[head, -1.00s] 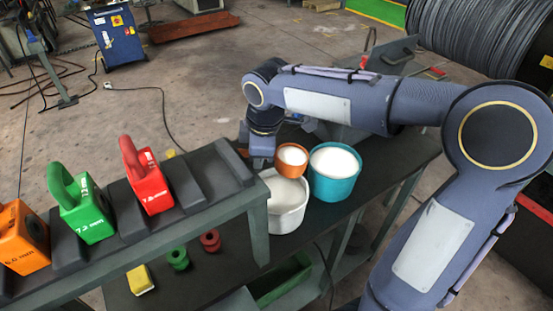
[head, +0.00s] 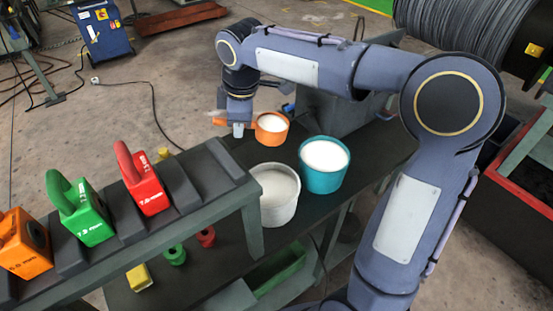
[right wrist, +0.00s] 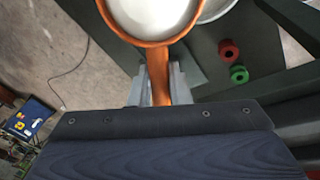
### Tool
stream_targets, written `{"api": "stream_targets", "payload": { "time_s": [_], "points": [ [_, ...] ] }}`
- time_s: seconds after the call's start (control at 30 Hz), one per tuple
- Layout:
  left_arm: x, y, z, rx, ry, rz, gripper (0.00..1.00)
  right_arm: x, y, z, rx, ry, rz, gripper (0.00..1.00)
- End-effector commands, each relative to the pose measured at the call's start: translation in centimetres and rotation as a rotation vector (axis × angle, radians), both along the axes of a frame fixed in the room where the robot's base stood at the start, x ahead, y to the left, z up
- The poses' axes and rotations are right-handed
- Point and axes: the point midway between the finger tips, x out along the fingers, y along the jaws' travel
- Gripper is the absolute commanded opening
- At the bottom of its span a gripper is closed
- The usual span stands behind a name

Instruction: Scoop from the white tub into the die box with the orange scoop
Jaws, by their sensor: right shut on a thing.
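The orange scoop (head: 271,137) is full of white powder and held roughly level above the dark bench. My right gripper (head: 240,128) is shut on its handle. In the right wrist view the handle (right wrist: 160,88) runs between the fingers of this gripper (right wrist: 158,78). The white tub (head: 277,207), with whitish powder inside, stands on the bench nearer than the scoop. Part of its rim (right wrist: 217,9) shows in the wrist view. A grey metal housing (head: 330,112) stands beyond the scoop, partly behind my right arm; I cannot tell whether it is the die box. My left gripper is out of view.
A teal tub (head: 325,178) of white powder stands right of the white tub. Orange (head: 22,250), green (head: 85,215) and red (head: 145,185) handled blocks sit on a raised rack at left. Small yellow, green and red pieces lie below it. A wire coil (head: 460,30) is at top right.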

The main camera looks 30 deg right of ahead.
Motion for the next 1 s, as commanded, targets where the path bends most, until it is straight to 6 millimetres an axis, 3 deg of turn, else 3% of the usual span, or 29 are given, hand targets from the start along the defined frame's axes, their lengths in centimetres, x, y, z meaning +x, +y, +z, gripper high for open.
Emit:
{"api": "stream_targets", "payload": {
  "time_s": [1.0],
  "points": [
    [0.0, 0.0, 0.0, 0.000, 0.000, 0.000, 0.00, 16.3, 2.4, -0.2, -0.001, -0.002, -0.001, 0.00]
  ]
}}
